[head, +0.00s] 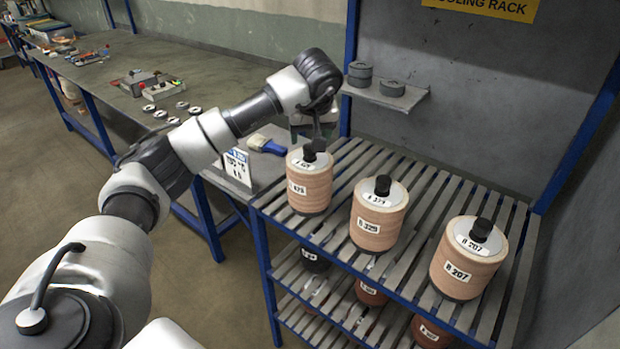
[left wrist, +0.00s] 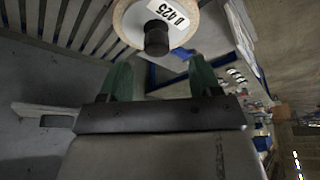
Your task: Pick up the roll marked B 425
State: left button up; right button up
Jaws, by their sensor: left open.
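The roll marked B 425 (head: 309,190) stands upright at the left end of the rack's slatted top shelf. It is tan, with a white label on top and a black knob in the centre. In the left wrist view its top (left wrist: 130,18) shows beyond my fingers, with the label reading 425. My left gripper (head: 314,132) is just above and behind this roll. In the left wrist view its two green fingers (left wrist: 160,70) are apart with nothing between them; the knob lies just past their tips. My right gripper is not in view.
Rolls B 329 (head: 378,218) and B 207 (head: 465,262) stand to the right on the same shelf. Darker rolls sit on the shelf below. A small wall shelf (head: 405,101) holds grey discs. A blue brush (head: 266,144) and a sign (head: 237,166) are on the bench at left.

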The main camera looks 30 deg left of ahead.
aim_at(309, 146)
pick_arm(q)
jog(key=shift+w+a+f, duration=0.1)
jog(key=shift+f, duration=0.2)
jog(key=shift+w+f+p, duration=0.2)
jog(key=shift+f+p, duration=0.15)
jog(key=p+x, duration=0.1)
jog(key=x, duration=0.2)
jog(key=shift+w+f+p, duration=0.1)
jog(key=shift+f+p, duration=0.2)
jog(key=shift+p, duration=0.1)
jog(key=shift+w+a+f, duration=0.1)
jog(key=shift+a+f, duration=0.1)
jog(key=shift+f, duration=0.2)
jog(key=shift+c, duration=0.2)
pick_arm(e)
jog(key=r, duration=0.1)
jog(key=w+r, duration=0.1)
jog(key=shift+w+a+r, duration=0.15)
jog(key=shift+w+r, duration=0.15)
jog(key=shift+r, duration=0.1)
pick_arm(q)
jog(key=shift+c, duration=1.1)
grip_shut()
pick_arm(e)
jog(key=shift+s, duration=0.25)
